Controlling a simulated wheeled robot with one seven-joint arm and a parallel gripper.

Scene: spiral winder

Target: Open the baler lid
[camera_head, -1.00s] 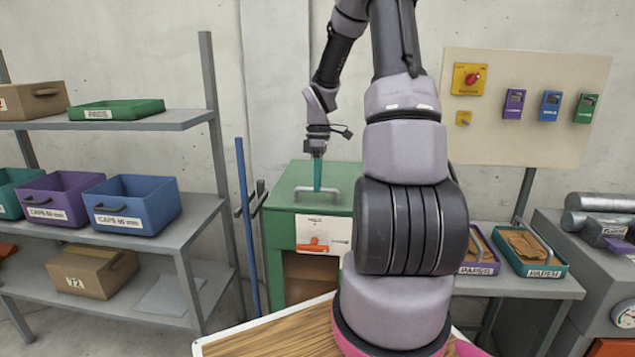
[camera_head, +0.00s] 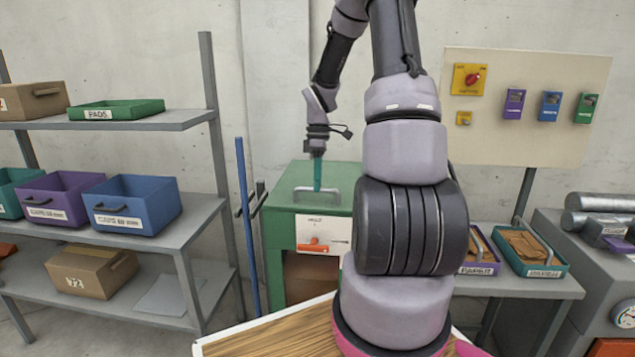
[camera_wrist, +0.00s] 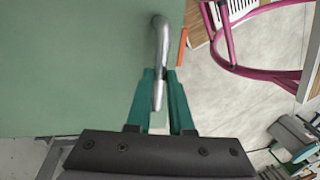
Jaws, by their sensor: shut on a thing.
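The baler is a green cabinet with a flat green lid (camera_head: 345,178) on top, and the lid lies level and closed. A grey bar handle (camera_head: 303,191) stands near the lid's front edge. My gripper (camera_head: 317,186) points down at the handle with its teal fingers. In the wrist view the teal fingers (camera_wrist: 165,112) stand on both sides of the metal handle (camera_wrist: 161,50) and are shut on it.
A grey shelf (camera_head: 200,207) with bins and boxes stands at the left. A blue pole (camera_head: 244,215) stands beside the baler. A wooden-topped table (camera_head: 275,338) is in front. At the right are a bench with trays (camera_head: 535,280) and a switch panel (camera_head: 525,135).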

